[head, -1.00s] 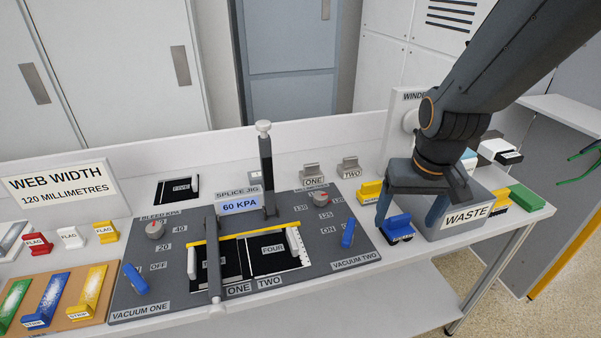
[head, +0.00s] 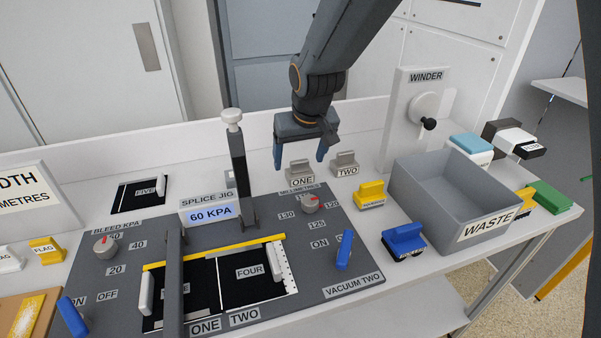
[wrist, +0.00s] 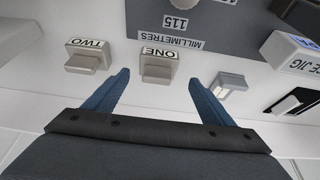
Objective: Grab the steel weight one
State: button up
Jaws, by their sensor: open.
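The steel weight one (head: 300,172) is a small grey metal block with a raised grip and a label reading ONE, on the white bench behind the splice jig. The steel weight two (head: 345,163) stands just to its right. My gripper (head: 300,166) is open and empty above weight one, its blue fingers pointing down. In the wrist view weight one (wrist: 158,66) lies ahead of the gap between the fingertips (wrist: 160,85), and weight two (wrist: 90,58) lies outside, to the left. Neither finger visibly touches a weight.
The splice jig's upright dark post (head: 238,165) stands left of the weights. A yellow block (head: 371,194), a blue block (head: 404,242) and the grey waste bin (head: 425,205) are to the right. The winder (head: 420,105) stands behind the bin.

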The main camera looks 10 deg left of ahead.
aim_at(300, 162)
jog(key=shift+d+p+x, duration=0.1)
jog(key=shift+p+x, duration=0.15)
jog(key=shift+x, duration=0.85)
jog(key=shift+d+p+x, duration=0.15)
jog(key=shift+p+x, duration=0.05)
jog(key=shift+x, duration=0.9)
jog(key=shift+w, duration=0.1)
jog(key=c, duration=1.5)
